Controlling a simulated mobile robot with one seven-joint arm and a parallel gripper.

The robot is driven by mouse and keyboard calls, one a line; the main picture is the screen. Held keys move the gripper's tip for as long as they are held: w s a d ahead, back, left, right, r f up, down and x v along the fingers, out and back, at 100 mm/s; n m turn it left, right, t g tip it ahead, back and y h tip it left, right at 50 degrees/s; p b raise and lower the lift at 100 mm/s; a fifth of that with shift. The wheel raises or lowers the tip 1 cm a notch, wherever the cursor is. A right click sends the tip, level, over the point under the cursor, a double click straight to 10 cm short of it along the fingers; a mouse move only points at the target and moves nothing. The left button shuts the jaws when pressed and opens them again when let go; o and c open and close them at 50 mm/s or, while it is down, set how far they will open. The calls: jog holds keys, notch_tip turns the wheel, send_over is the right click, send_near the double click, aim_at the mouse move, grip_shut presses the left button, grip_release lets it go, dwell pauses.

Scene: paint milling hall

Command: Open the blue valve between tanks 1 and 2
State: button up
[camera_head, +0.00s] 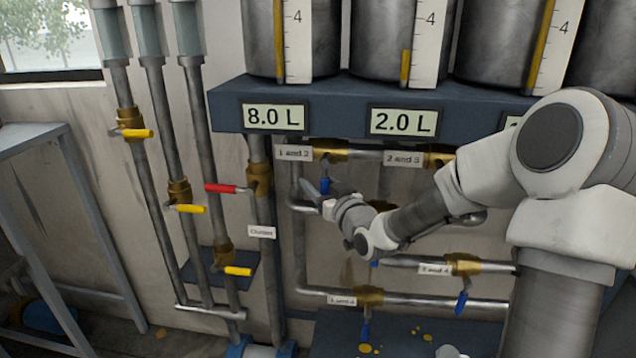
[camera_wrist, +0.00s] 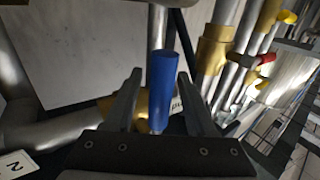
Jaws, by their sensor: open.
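The blue valve handle (camera_head: 325,186) hangs down below its brass valve body (camera_head: 331,150) on the upper pipe, beside the sign "1 and 2" (camera_head: 294,153). In the wrist view the blue handle (camera_wrist: 162,84) stands between the two dark fingers of my gripper (camera_wrist: 159,76), with a gap visible on each side. My gripper (camera_head: 314,190) is open around the handle, and its fingers partly overlap it in the head view. The tank above carries the sign "8.0 L" (camera_head: 273,117); the neighbouring one reads "2.0 L" (camera_head: 403,122).
A "2 and 3" sign (camera_head: 405,159) marks another valve to the right. Lower blue handles hang at the "2 and 4" valve (camera_head: 461,302) and the bottom valve (camera_head: 365,331). A red handle (camera_head: 222,188) and several yellow-handled valves are on vertical pipes at left.

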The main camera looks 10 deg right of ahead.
grip_shut()
dwell(1.3)
